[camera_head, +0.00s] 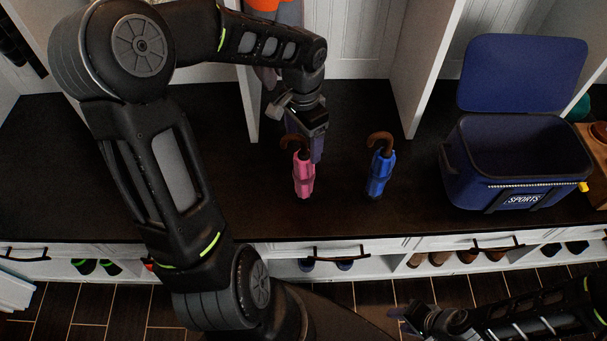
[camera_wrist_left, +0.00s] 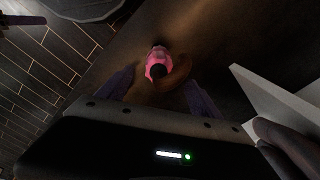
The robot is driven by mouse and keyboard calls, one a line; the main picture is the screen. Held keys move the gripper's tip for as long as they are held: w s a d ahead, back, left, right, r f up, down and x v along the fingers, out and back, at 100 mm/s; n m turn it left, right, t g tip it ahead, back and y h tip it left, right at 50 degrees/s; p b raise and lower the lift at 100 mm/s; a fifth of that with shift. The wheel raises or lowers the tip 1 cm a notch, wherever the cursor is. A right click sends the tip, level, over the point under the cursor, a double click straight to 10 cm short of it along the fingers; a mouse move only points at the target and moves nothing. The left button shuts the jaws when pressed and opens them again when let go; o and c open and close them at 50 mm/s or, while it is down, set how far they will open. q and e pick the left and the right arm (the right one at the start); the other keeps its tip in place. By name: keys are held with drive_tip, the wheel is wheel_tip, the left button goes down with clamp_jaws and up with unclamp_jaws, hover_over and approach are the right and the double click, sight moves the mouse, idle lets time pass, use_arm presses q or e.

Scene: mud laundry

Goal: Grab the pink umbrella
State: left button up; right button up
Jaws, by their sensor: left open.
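The pink umbrella (camera_head: 304,178) stands folded on the dark bench top, its brown hooked handle upward. In the left wrist view the pink umbrella (camera_wrist_left: 156,64) is seen from above, with the curved handle toward the camera. My left gripper (camera_head: 304,143) is right at the handle end, partly in front of it. In the left wrist view its open fingers (camera_wrist_left: 159,80) lie on either side of the handle, with space visible between. My right gripper (camera_head: 402,320) is low in the head view, away from the umbrella; its jaws are unclear.
A blue umbrella (camera_head: 380,177) with a brown handle stands to the right on the bench. An open dark blue SPORTS box (camera_head: 465,178) is further right. White dividers (camera_head: 425,75) rise behind. Drawers and shoes are below the bench edge. The bench left of the umbrella is mostly clear.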

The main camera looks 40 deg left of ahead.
sight(304, 157)
use_arm(q)
wheel_tip(304, 157, down, 5)
drive_tip(key=shift+d+r+b, duration=0.1)
drive_tip(key=shift+d+b, duration=0.05)
drive_tip(key=shift+b, duration=0.15)
drive_tip(key=shift+c, duration=0.2)
clamp_jaws()
idle(0.9)
